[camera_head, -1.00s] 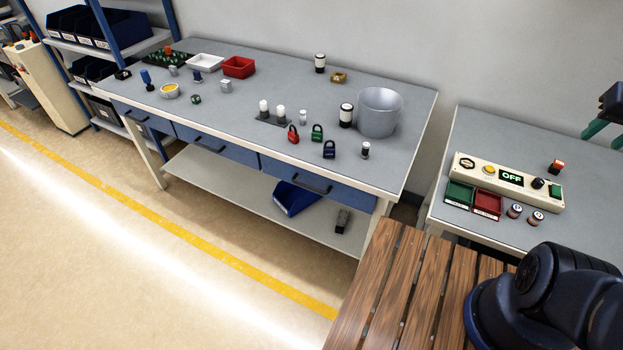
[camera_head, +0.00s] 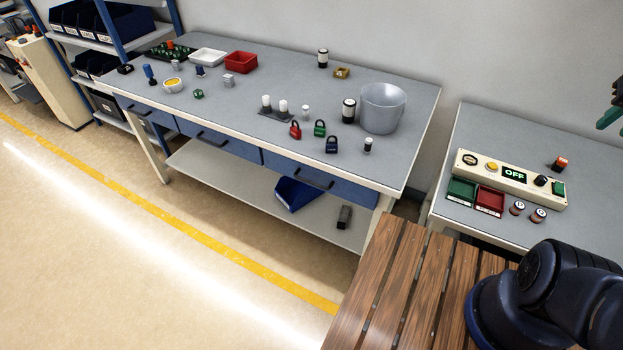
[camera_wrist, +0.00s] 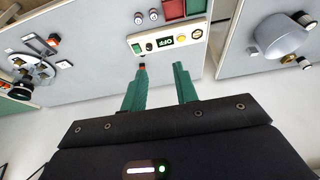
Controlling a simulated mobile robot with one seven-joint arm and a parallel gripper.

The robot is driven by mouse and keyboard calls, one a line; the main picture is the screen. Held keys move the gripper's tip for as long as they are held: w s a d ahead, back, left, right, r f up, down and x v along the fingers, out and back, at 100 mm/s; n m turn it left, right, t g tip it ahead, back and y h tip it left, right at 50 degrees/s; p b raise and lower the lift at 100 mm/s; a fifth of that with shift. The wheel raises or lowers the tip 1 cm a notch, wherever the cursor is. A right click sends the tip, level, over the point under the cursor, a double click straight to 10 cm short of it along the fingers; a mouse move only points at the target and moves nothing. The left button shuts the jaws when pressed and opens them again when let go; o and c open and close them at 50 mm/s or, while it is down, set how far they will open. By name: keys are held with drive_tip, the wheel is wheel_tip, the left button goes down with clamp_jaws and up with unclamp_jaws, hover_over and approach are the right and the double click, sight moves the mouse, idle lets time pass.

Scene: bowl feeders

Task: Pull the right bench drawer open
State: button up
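The long grey-topped bench (camera_head: 225,130) has three blue drawers along its front. The right drawer (camera_head: 345,188) has a dark bar handle (camera_head: 313,180) and looks shut, its face in line with the bench front. My gripper shows only in part at the right edge of the head view (camera_head: 609,117), high over the side table and well away from the drawer. In the wrist view its two green fingers (camera_wrist: 160,68) are apart with nothing between them. The drawer is not visible in the wrist view.
A metal bucket (camera_head: 381,108) and several padlocks stand on the bench top above the right drawer. A blue bin (camera_head: 297,194) lies on the lower shelf. The side table holds a control panel (camera_head: 510,178) reading OFF. The floor before the bench is clear.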

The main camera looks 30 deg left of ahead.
drive_tip(key=w+a+r+n+h, duration=0.2)
drive_tip(key=w+a+n, duration=0.1)
drive_tip(key=w+a, duration=0.3)
drive_tip(key=w+a+r+n+h, duration=0.2)
drive_tip(key=w+a+r+n, duration=0.15)
drive_tip(key=a, duration=0.35)
drive_tip(key=w+a+n+t+h, duration=0.2)
drive_tip(key=a+n+t, duration=0.15)
drive_tip(key=a, duration=1.35)
drive_tip(key=s+a+n+t+y, duration=0.15)
drive_tip(key=s+a, duration=0.25)
drive_tip(key=a, duration=0.6)
drive_tip(key=s+a+n+t, duration=0.3)
drive_tip(key=a, duration=0.7)
drive_tip(key=s+a+f+n+t+y, duration=0.3)
drive_tip(key=s+a+n+y, duration=0.1)
drive_tip(key=s+a, duration=1)
approach(310, 182)
drive_tip(key=shift+m+y, duration=0.25)
drive_tip(key=x, duration=1)
drive_tip(key=shift+w+d+f, duration=0.1)
drive_tip(key=shift+w+f, duration=0.05)
drive_tip(key=shift+f, duration=0.15)
